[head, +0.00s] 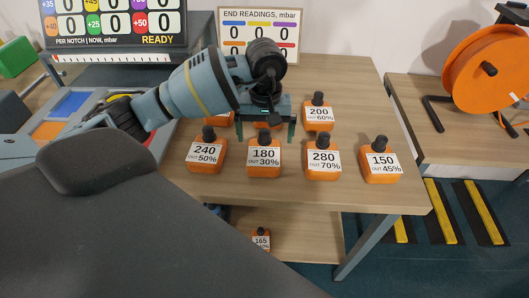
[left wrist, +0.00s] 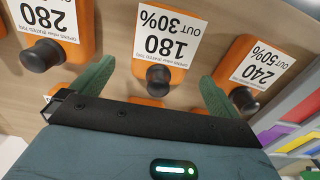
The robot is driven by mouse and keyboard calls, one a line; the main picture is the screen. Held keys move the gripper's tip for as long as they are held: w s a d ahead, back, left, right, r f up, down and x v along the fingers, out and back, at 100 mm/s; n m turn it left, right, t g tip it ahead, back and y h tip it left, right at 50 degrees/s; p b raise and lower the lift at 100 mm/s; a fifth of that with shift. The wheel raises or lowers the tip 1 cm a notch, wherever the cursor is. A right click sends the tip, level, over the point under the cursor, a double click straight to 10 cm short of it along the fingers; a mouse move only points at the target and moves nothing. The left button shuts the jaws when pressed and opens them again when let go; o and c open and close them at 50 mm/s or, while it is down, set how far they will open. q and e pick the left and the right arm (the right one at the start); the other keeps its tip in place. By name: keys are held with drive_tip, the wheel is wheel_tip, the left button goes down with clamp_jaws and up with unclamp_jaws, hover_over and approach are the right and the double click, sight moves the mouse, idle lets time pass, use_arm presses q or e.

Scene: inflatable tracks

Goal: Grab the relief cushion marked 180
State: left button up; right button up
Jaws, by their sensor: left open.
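The orange relief cushion marked 180 (head: 264,160), labelled "180 OUT 30%", stands in the front row on the wooden table, with a black knob on top. In the left wrist view the 180 cushion (left wrist: 162,50) appears upside down between the green fingers. My left gripper (head: 278,132) is open and empty, above and just behind the 180 cushion; its fingers (left wrist: 152,88) are spread on either side of the cushion's black knob in that view. I cannot tell whether they touch it. My right gripper is not in view.
Cushion 240 (head: 205,155) stands left of it; cushions 280 (head: 322,163) and 150 (head: 379,165) stand right. Cushion 200 (head: 319,115) and others partly hidden by my arm are behind. Cushion 165 (head: 261,241) is on the lower shelf. An orange reel (head: 486,70) stands right.

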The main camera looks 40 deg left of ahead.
sight(264, 147)
use_arm(q)
drive_tip(key=shift+f, duration=0.5)
wheel_tip(264, 147, down, 3)
drive_tip(key=shift+s+f+p, duration=0.15)
drive_tip(key=shift+p, duration=0.2)
drive_tip(key=shift+f, duration=0.5)
drive_tip(key=shift+c, duration=0.6)
drive_tip(key=c, duration=0.9)
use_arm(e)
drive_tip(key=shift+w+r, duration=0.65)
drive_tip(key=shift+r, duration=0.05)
use_arm(q)
drive_tip(key=shift+r, duration=0.1)
